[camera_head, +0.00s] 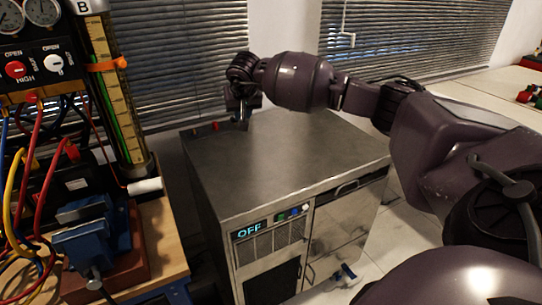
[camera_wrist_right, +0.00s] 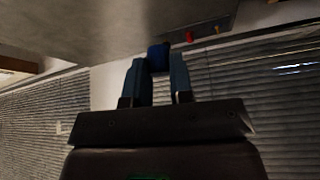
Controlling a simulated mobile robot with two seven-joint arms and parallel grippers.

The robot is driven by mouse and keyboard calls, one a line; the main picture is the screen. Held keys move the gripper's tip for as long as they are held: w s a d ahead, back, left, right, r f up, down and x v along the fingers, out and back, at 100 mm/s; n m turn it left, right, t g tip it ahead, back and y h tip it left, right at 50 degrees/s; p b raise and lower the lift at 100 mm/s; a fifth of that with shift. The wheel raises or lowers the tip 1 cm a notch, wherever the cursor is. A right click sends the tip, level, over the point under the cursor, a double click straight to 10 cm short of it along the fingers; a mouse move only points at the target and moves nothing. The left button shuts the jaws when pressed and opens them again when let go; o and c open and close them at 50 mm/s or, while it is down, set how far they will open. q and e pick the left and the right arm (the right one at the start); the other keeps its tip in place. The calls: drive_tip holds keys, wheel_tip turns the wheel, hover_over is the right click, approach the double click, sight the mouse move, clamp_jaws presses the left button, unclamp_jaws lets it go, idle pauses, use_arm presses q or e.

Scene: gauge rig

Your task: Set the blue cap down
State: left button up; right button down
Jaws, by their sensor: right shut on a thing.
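The blue cap (camera_wrist_right: 158,55) shows in the right wrist view between the fingertips of my right gripper (camera_wrist_right: 159,72), which is shut on it. In the head view my right gripper (camera_head: 243,118) points down at the back left edge of the grey metal cabinet top (camera_head: 295,155). The cap cannot be made out there. I cannot tell whether the cap touches the cabinet top. My left gripper is in neither view.
Small red pieces (camera_head: 215,126) sit along the cabinet's back left edge, near my right gripper. The rest of the cabinet top is bare. A wooden bench with a blue vise (camera_head: 88,235), a gauge panel (camera_head: 30,65) and cables stands at the left. Window blinds (camera_head: 180,60) are behind.

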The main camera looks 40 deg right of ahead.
hover_over(245, 169)
drive_tip(key=s, duration=0.2)
drive_tip(key=f, duration=1.4)
drive_tip(key=shift+w+a+f+b, duration=0.15)
drive_tip(key=shift+a+f+b, duration=0.15)
drive_tip(key=shift+f+b, duration=0.1)
wheel_tip(245, 169, down, 3)
drive_tip(key=shift+f, duration=0.45)
drive_tip(key=shift+r, duration=0.1)
drive_tip(key=c, duration=1)
unclamp_jaws()
